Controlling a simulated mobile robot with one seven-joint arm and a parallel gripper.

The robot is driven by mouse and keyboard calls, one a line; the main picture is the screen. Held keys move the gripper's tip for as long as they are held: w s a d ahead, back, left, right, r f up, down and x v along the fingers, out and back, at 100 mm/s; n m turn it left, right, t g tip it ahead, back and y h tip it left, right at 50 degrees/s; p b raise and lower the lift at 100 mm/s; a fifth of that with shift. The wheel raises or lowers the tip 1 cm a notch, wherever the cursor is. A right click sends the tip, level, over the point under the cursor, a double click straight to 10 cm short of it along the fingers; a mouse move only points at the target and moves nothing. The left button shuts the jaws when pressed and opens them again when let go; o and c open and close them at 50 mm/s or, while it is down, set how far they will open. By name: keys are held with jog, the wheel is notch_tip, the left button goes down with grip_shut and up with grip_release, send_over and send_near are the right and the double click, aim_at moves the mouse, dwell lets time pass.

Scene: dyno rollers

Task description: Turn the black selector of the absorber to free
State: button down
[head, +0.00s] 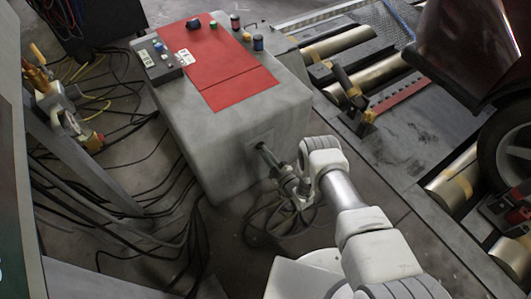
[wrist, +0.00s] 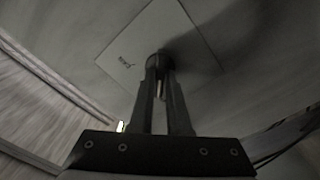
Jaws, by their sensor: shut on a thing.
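The absorber is a grey box (head: 240,150) with a red top panel (head: 235,75), standing left of my arm. In the wrist view its side carries a lighter square plate (wrist: 195,45) with a small dark marking (wrist: 125,63) too blurred to read. The black selector (wrist: 157,58) sticks out from the middle of the plate. My gripper (head: 264,150) reaches the side of the box that faces my arm. In the wrist view my gripper (wrist: 160,75) has its two fingers closed around the selector. The fingers hide part of the selector, so its pointing direction cannot be told.
A small control box (head: 160,60) and several knobs stand on top of the absorber. Cables (head: 285,215) lie on the floor below my gripper and to the left. Rollers (head: 340,45) and a car wheel (head: 505,150) are on the right.

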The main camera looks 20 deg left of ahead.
jog(key=shift+a+r, duration=0.1)
dwell(0.4)
jog(key=c, duration=0.9)
grip_release()
jog(key=shift+d, duration=0.2)
